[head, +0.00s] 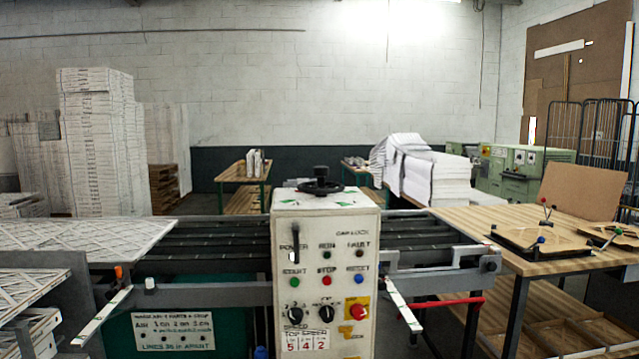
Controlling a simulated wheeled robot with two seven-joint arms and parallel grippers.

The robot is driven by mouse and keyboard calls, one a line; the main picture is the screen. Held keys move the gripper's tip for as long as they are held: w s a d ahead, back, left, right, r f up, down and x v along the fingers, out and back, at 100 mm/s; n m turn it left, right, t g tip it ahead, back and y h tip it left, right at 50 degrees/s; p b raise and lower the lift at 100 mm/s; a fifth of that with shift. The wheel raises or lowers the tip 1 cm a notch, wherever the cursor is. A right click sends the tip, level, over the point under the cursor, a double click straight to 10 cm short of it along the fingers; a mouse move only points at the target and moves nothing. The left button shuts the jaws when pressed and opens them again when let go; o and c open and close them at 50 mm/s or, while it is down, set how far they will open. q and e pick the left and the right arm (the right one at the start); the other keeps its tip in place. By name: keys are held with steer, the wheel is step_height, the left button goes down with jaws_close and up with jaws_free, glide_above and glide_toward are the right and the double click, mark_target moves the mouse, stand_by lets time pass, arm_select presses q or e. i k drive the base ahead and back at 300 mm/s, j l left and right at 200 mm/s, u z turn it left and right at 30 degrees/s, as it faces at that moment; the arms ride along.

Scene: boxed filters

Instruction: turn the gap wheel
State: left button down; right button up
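The gap wheel appears to be the black handwheel (320,187) lying flat on top of the white control box (327,215). It has a dark upright knob or hub on it. A label that seems to read "GAP LOCK" is on the box's front, upper right. Below are run and fault lights, green, red and blue buttons, two black dials and a red knob on a yellow plate (358,309). A black upright handle (295,240) is at the box's left. Neither of my grippers shows, and nothing touches the wheel.
A dark roller conveyor (225,240) runs behind the box. White-framed panels (85,238) lie at left. A wooden table (490,226) at right holds a dark-framed panel (535,241) with ball-topped levers. Pale bars jut forward either side of the box. Space above the wheel is clear.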

mark_target(321, 190)
steer(key=i+j, duration=0.15)
steer(key=i, duration=0.3)
steer(key=i+j+u, duration=0.1)
steer(key=i, duration=0.4)
steer(key=j, duration=0.1)
